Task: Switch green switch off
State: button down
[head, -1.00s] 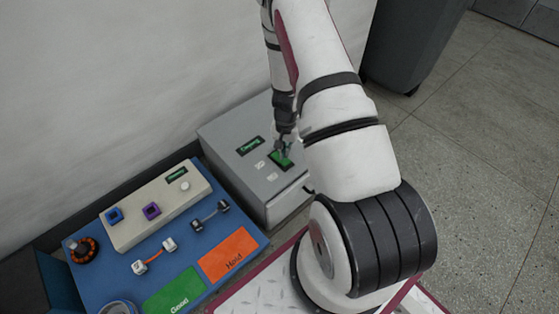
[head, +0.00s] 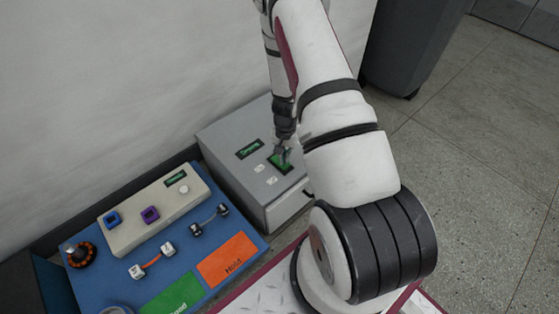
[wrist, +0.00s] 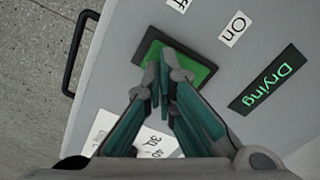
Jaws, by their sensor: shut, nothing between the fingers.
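The green switch (head: 281,162) is a green rocker in a dark frame on top of a grey box (head: 232,158). In the wrist view the green switch (wrist: 199,72) shows beside the labels "On" (wrist: 235,28) and a partly cut-off "Off" (wrist: 178,4). My gripper (head: 280,151) is shut and empty, its tips over the switch. In the wrist view my gripper (wrist: 168,62) covers the switch's left and middle part. I cannot tell whether the tips touch it or which way the rocker is tilted.
A display reading "Drying" (wrist: 266,80) sits on the box, which has a black handle (wrist: 76,50) at its side. Left of the box, a blue board (head: 120,277) holds a beige panel (head: 135,222) and small parts. A dark bin (head: 412,45) stands behind my arm.

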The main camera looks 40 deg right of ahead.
aim_at(285, 165)
jog(key=shift+f+b, duration=1)
jog(key=shift+f, duration=0.2)
dwell(1.1)
jog(key=shift+r, duration=0.1)
jog(key=shift+r+p, duration=2.35)
jog(key=shift+r, duration=1.15)
